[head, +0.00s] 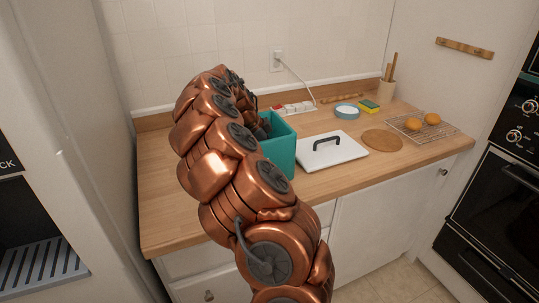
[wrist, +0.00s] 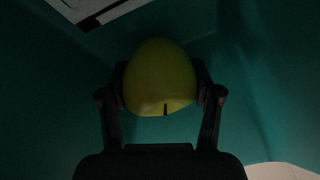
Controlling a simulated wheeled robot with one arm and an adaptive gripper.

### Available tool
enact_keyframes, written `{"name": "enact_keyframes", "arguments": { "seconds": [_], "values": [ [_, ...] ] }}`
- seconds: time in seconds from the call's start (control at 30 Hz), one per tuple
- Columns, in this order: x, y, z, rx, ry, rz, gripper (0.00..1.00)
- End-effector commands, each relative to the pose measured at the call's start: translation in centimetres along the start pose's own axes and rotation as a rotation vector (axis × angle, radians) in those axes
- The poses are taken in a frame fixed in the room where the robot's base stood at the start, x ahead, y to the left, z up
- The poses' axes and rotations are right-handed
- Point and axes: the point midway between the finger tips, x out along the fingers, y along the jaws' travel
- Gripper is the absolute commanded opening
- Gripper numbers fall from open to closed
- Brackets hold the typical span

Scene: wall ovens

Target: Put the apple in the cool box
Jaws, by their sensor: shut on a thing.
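The yellow-green apple (wrist: 160,72) is between the two fingers of my gripper (wrist: 160,88) in the wrist view, with its stem toward the palm. The gripper is shut on it. Dark teal walls of the cool box (wrist: 50,110) surround the apple, so it is in the box or at its mouth; contact with the floor cannot be told. In the head view the open teal cool box (head: 283,151) stands on the counter, partly behind my copper arm. My dark gripper (head: 262,127) shows at its opening. The apple is hidden there.
A white lid (head: 352,143) with a black handle lies right of the box. The counter's left part is clear.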

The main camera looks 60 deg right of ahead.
Motion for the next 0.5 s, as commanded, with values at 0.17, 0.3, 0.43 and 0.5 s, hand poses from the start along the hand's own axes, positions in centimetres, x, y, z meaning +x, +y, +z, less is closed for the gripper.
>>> {"name": "enact_keyframes", "arguments": {
  "seconds": [0.17, 0.3, 0.43, 0.5],
  "values": [
    [1.8, 0.4, 0.9, -0.001, 0.000, 0.000, 0.17],
    [2.0, 0.4, 1.0, 0.000, -0.001, -0.002, 0.17],
    [2.0, 0.4, 1.0, 0.000, -0.001, -0.002, 0.17],
    [2.2, 0.4, 1.1, 0.000, -0.001, -0.002, 0.17]
  ]
}}
